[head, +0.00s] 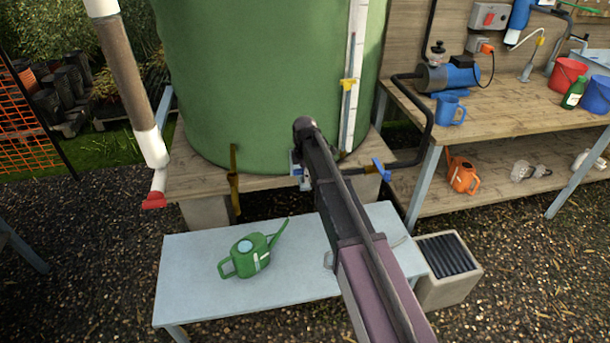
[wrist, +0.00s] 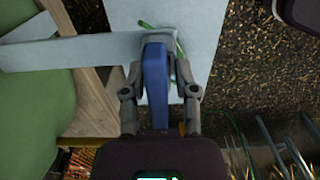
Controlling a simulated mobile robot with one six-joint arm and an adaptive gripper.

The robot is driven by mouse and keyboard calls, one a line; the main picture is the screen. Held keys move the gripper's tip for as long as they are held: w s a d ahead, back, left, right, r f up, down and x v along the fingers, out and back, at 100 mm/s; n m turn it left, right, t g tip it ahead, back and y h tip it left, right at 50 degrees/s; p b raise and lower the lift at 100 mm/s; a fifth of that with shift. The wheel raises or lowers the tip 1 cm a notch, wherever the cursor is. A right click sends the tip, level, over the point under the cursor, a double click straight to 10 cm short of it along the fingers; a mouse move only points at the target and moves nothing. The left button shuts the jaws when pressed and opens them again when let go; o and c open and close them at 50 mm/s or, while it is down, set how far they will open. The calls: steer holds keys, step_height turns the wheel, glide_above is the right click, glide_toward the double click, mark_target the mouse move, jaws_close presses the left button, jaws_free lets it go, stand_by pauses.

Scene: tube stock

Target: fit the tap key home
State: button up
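A blue tap key (wrist: 155,85) stands between the two fingers of my gripper (wrist: 158,80) in the wrist view. The fingers appear shut on it. Its far end reaches a pale grey bar (wrist: 85,52) that runs in from the left; whether it is seated on anything there cannot be told. A small pale and blue fitting (head: 295,170) shows just left of my arm, at the tank's lower front, mostly hidden.
A pale blue bench (head: 190,285) with a green watering can (head: 248,257) stands below. A white gauge strip (head: 352,60) and a dark pipe with a blue-handled valve (head: 380,170) lie close on the right. A workbench (head: 500,115) stands farther right.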

steer(key=shift+o, duration=0.7)
steer(key=shift+w, duration=0.1)
steer(key=shift+r, duration=0.15)
